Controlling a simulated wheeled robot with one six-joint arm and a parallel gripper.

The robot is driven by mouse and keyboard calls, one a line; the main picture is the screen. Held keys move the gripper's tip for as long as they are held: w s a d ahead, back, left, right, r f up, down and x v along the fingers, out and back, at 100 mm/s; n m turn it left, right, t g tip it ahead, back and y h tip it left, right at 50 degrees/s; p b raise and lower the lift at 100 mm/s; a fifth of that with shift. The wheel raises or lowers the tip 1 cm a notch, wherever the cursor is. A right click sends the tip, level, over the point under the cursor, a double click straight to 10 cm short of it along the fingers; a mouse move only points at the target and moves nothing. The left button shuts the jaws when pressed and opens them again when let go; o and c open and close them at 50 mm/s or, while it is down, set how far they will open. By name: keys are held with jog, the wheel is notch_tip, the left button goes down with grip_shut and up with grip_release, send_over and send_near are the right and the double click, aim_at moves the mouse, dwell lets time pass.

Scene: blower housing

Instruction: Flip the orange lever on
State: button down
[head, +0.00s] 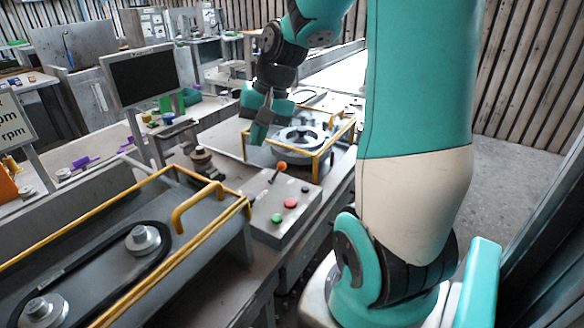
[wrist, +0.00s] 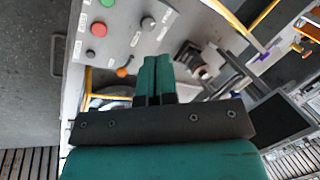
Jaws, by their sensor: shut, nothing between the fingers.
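The orange lever (head: 282,166) stands on a grey control box (head: 258,216) in the head view, its orange knob on a short dark stem that leans up and to the right. The box also bears a red button (head: 291,203) and a green button (head: 277,218). My gripper (head: 258,133) is shut and empty, above and behind the box, apart from the lever. In the wrist view the shut fingertips (wrist: 155,58) lie beside the orange knob (wrist: 122,72), with the red button (wrist: 99,29) and green button (wrist: 101,3) beyond. I cannot tell the lever's on side.
A yellow guard frame (head: 317,152) surrounds a round blower housing (head: 298,138) behind the box. A yellow-railed belt unit (head: 182,209) stands to the left. A small dark fixture (head: 202,160) stands left of the lever. A black monitor (head: 142,75) is farther back.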

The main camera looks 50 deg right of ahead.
jog(key=s+d+f+m, duration=0.2)
jog(key=d+m, duration=0.1)
jog(key=d, duration=0.5)
jog(key=s+d+f+m+h, duration=0.1)
jog(key=s+d+f+m, duration=0.1)
jog(key=d, duration=0.6)
jog(key=shift+s+m+b, duration=0.45)
jog(key=shift+s+m, duration=0.05)
jog(key=shift+m, duration=0.6)
jog(key=shift+a, duration=0.1)
jog(key=p, duration=0.1)
send_near(277, 173)
jog(key=s+f, duration=0.2)
jog(key=s+d+f, duration=0.1)
jog(key=s+f, duration=0.1)
jog(key=s, duration=0.1)
jog(key=shift+s+d+f, duration=0.1)
jog(key=shift+s+f, duration=0.05)
jog(key=shift+s, duration=0.15)
jog(key=w, duration=0.1)
jog(key=w+p, duration=0.1)
jog(key=shift+w+a, duration=0.3)
jog(key=shift+a, duration=0.05)
jog(key=shift+w+a+f, duration=0.15)
jog(key=shift+w+f, duration=0.15)
jog(key=shift+w, duration=0.3)
jog(key=shift+r+p, duration=0.1)
jog(key=shift+p, duration=0.25)
